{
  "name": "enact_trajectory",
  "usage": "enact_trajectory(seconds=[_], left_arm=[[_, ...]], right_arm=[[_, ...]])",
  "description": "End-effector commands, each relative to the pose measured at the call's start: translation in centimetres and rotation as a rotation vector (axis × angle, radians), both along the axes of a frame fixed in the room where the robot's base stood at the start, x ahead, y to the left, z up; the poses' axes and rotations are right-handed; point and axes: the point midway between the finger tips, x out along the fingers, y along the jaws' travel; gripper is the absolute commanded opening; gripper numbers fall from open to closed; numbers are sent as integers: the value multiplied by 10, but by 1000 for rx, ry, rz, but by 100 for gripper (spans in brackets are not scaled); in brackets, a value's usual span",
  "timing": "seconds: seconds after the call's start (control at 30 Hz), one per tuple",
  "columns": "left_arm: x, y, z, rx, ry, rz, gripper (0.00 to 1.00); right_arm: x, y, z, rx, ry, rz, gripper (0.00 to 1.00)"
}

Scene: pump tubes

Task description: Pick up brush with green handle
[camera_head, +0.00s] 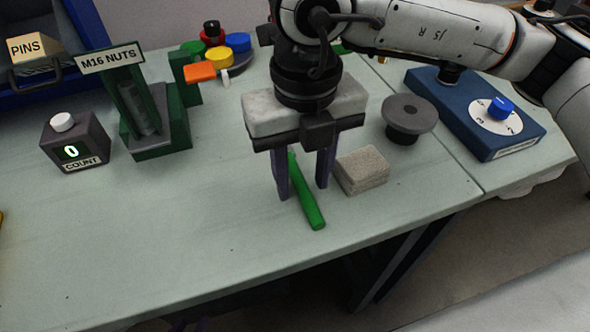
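The brush's green handle (311,209) lies on the table, slanting from upper left down to the right. Its upper part runs up behind or between my gripper's fingers, and the brush head is not visible. My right gripper (302,190), on the arm that comes in from the right, points down over the handle. Its two dark fingers are apart, one on each side of the upper handle, with gaps visible. I cannot tell whether either finger touches it. My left gripper is not in view.
A beige block (362,171) sits just right of the gripper. A grey round knob-like piece (410,115) and a blue dial box (478,117) are further right. A counter box (76,143) and green M16 nuts dispenser (150,120) stand left. The front left table is clear.

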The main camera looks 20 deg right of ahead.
Motion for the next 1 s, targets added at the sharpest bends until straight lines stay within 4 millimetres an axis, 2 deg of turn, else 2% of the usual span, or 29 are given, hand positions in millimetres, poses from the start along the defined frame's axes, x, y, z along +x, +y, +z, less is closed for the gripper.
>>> enact_trajectory(seconds=[0.2,0.43,0.77,0.87,1.0], left_arm=[[3,0,3,-1,-9,0,31],[3,0,3,-1,-8,-1,31],[2,0,2,1,-4,0,31],[1,1,1,2,-2,-1,31],[0,1,2,3,2,-1,31]], right_arm=[[0,0,-1,1,-1,0,38],[0,0,0,0,-1,-1,0],[1,0,5,1,-2,-1,0],[2,1,18,3,-6,-2,0],[2,1,47,2,-6,-2,0]])
